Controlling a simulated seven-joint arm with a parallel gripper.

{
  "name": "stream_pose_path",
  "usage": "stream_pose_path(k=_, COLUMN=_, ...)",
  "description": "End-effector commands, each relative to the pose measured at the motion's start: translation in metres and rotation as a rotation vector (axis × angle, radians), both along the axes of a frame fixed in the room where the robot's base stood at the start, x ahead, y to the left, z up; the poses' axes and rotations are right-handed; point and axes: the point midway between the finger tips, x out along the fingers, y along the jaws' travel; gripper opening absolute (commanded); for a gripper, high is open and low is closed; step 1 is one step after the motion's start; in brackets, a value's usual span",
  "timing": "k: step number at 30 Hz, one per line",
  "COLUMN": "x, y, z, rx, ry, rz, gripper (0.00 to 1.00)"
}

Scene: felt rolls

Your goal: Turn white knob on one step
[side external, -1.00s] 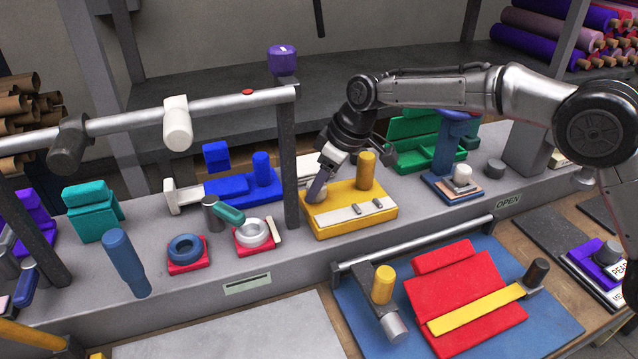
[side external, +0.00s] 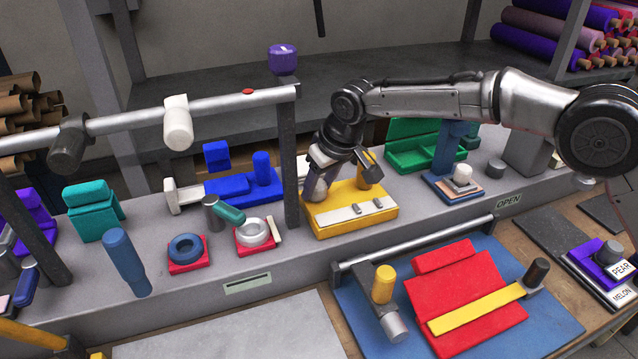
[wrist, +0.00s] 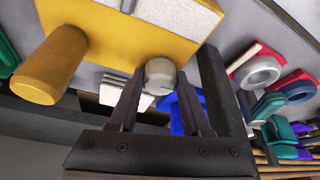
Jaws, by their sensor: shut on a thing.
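The white knob (wrist: 160,74) is a small round pale grey-white piece at the edge of a yellow block (side external: 377,218). In the wrist view it sits between the two fingers of my gripper (wrist: 159,82), and a thin dark line shows on its face. In the side external view my gripper (side external: 317,184) reaches down at the back left of the yellow block and is shut on the knob, with the knob (side external: 314,193) mostly hidden behind the fingers.
A yellow post (side external: 370,170) stands close to the right of my gripper. A dark upright post (side external: 291,165) stands close to the left. A blue block with a peg (side external: 261,167) lies beyond that post, and a green box (side external: 425,150) lies behind to the right.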

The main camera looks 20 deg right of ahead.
Motion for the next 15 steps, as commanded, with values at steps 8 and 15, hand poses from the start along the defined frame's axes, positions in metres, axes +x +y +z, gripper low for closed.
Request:
stream_pose_path(k=8, x=-0.0007, y=0.0019, z=0.0009, rx=-0.001, ry=-0.001, rz=-0.219, gripper=0.00)
stream_pose_path(k=15, x=-0.0007, y=0.0023, z=0.0011, rx=0.000, ry=0.000, rz=-0.347, gripper=0.00)
